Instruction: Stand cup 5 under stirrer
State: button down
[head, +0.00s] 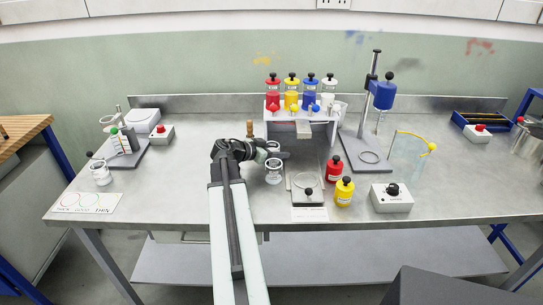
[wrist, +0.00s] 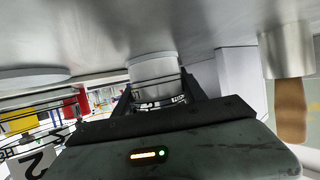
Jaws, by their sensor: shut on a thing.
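My gripper (head: 276,156) is shut on a clear and white cup (head: 273,173) left of the nozzle gantry. The cup also shows between the fingers in the wrist view (wrist: 155,78), where the picture is upside down. It looks upright at or just above the bench; I cannot tell if it touches. No number is legible on it. The stirrer (head: 383,95) is a blue motor head on a tall post to the right, with a thin shaft hanging down. A ring mark (head: 369,157) lies on its grey base below, with no cup on it.
The nozzle gantry (head: 303,113) with coloured bottles stands between cup and stirrer. Another cup (head: 101,174) stands far left.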

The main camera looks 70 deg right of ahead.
jog(key=shift+r+p, duration=0.6)
notch_tip(320, 180, up, 3)
jog(key=p, duration=0.3)
jog(key=shift+r, duration=0.15)
jog(key=w+a, duration=0.3)
jog(key=a, duration=0.2)
jog(key=w+a, duration=0.3)
jog(key=a, duration=0.2)
jog(key=w+a+f, duration=0.1)
jog(key=w+a, duration=0.3)
jog(key=a, duration=0.1)
jog(key=shift+a+b, duration=0.1)
jog(key=shift+b, duration=0.2)
notch_tip(320, 180, up, 9)
jog(key=p, duration=0.9)
jog(key=shift+s, duration=0.1)
